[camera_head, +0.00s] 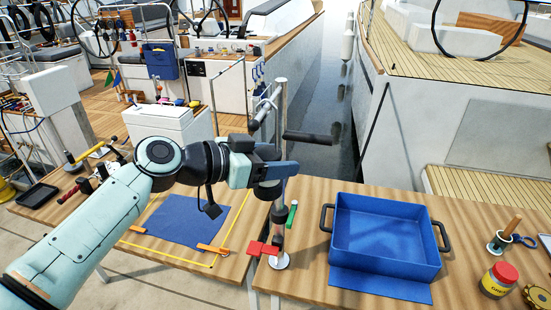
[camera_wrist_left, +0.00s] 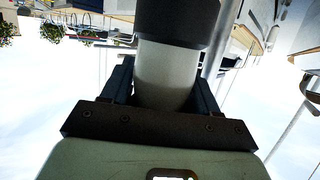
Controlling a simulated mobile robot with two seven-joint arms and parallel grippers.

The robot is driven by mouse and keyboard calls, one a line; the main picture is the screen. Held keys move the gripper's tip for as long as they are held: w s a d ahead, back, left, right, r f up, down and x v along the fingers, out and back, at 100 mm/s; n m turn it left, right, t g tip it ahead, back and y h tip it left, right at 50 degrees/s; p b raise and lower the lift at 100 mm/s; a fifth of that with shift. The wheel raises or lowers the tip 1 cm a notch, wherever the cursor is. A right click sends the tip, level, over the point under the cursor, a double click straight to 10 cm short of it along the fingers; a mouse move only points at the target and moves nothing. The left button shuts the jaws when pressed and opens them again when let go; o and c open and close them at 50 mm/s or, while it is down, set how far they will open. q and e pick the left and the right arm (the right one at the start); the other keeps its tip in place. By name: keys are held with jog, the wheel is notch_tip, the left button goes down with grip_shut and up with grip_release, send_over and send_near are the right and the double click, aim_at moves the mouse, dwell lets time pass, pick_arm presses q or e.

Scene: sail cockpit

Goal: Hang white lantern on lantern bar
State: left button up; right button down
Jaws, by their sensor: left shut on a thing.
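My left gripper (camera_head: 276,172) is shut on a pale white cylinder with a dark cap, which I take to be the white lantern (camera_wrist_left: 166,76). In the left wrist view the cylinder sits between the two fingers. In the head view the lantern is mostly hidden by my gripper and wrist. A grey upright post (camera_head: 281,110) with a round foot (camera_head: 279,261) stands at the table edge. It carries short dark side bars, one of them the bar to the right (camera_head: 308,137). My gripper is in front of the post, below this bar. I cannot tell whether the lantern touches a bar.
A blue bin (camera_head: 384,237) with dark handles stands right of the post. A red piece (camera_head: 263,248) is low by the post, and a blue mat (camera_head: 186,222) lies left. A yellow jar with a red lid (camera_head: 498,280) is at the right. Water lies behind the table.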

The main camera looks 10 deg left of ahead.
dwell(0.3)
pick_arm(q)
jog(key=o, duration=1.3)
jog(key=shift+c, duration=0.2)
jog(key=b+v, duration=0.1)
jog(key=v, duration=1.2)
jog(key=shift+a, duration=0.2)
jog(key=shift+s, duration=0.15)
